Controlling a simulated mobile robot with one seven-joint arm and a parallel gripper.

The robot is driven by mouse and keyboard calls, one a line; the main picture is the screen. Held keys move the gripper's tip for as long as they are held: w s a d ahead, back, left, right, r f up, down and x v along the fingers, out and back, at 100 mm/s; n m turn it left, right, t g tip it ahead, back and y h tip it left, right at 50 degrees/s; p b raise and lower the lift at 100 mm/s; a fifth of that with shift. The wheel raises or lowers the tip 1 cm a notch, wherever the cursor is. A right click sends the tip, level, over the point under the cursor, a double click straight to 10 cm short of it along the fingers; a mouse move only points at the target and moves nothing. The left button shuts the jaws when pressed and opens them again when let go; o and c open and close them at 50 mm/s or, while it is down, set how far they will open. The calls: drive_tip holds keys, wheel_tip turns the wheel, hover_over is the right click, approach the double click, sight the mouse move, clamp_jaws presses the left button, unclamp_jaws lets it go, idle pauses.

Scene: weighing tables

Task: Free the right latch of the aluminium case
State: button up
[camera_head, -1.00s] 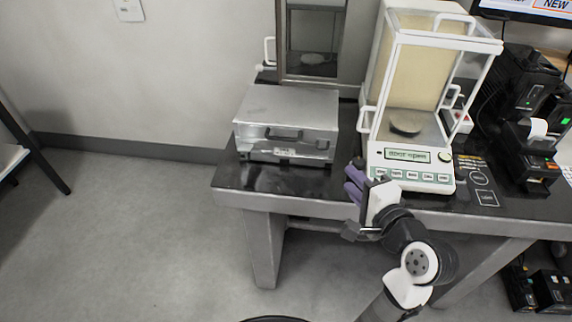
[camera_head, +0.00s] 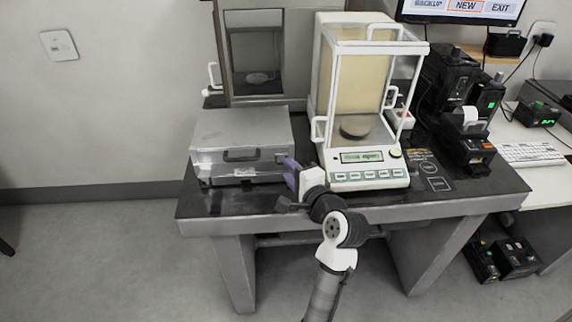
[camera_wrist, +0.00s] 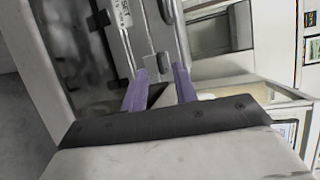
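The aluminium case (camera_head: 225,127) is a silver box with its lid down, at the left of the dark table. A dark handle (camera_head: 240,155) is on its front. The right latch (camera_head: 281,158) is a small piece on the front, right of the handle. My gripper (camera_head: 289,170), with purple fingers, is at the case's front right corner. In the wrist view, my gripper (camera_wrist: 160,86) is open, fingers apart and empty. A small grey piece (camera_wrist: 163,59), seemingly the right latch, shows just beyond the gap. I cannot tell whether a finger touches it.
A white balance (camera_head: 368,178) with a glass draft shield stands close to the right of the case and my gripper. Black devices (camera_head: 465,145) stand further right. A glass-fronted cabinet (camera_head: 254,60) is behind the case. The table's front edge (camera_head: 240,224) lies below my arm.

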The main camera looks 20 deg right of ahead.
drive_tip(key=shift+x, duration=1.4)
drive_tip(key=shift+c, duration=0.4)
clamp_jaws()
drive_tip(key=shift+f, duration=0.1)
drive_tip(key=b, duration=0.1)
drive_tip(key=f+t+b, duration=0.1)
drive_tip(key=b, duration=0.1)
drive_tip(key=shift+s+f+b, duration=0.2)
drive_tip(key=shift+s+b, duration=0.05)
drive_tip(key=shift+b, duration=0.05)
drive_tip(key=t+b, duration=0.1)
drive_tip(key=b, duration=0.2)
drive_tip(key=f+n+t+b, duration=0.1)
drive_tip(key=b, duration=0.2)
drive_tip(key=shift+s+a+t, duration=0.15)
drive_tip(key=shift+s+t, duration=0.1)
drive_tip(key=shift+t, duration=0.05)
drive_tip(key=shift+s+n+t+b, duration=0.1)
drive_tip(key=shift+n+t+b, duration=0.25)
drive_tip(key=shift+b, duration=0.6)
drive_tip(key=shift+r, duration=0.1)
